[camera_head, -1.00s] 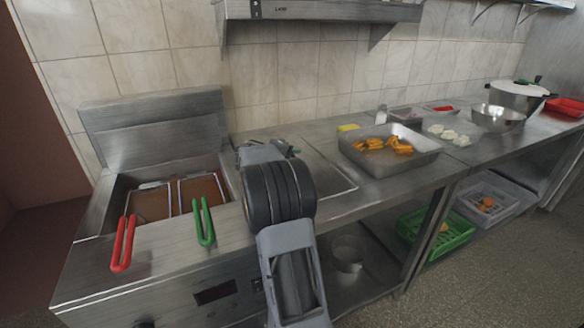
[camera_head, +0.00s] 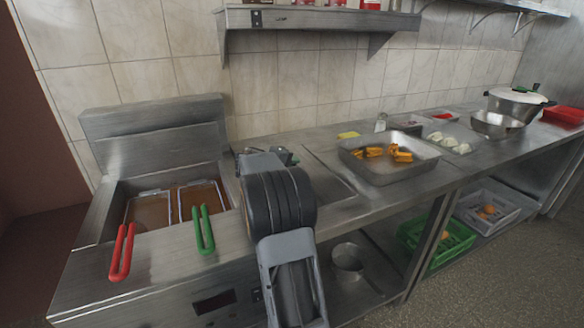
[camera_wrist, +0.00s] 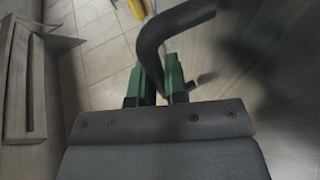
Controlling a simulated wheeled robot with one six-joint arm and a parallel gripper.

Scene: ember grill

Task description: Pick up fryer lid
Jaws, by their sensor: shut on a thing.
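The fryer lid (camera_head: 328,170) seems to be the flat metal panel beside the fryer, partly hidden behind my arm in the head view. I cannot tell whether it touches the counter. In the wrist view, a dark curved handle (camera_wrist: 176,24) runs down to the green fingers of my gripper (camera_wrist: 163,78), which are shut on it. A blurred grey surface fills the right of that view. The open fryer (camera_head: 95,225) holds two baskets with a red handle (camera_head: 122,252) and a green handle (camera_head: 203,230).
A metal tray (camera_head: 385,173) with orange pieces stands on the counter to the right. A steel bowl (camera_head: 490,126) and a white-lidded pot (camera_head: 516,100) are farther along. A wall shelf (camera_head: 310,20) overhangs the back. A green crate (camera_head: 440,245) sits below.

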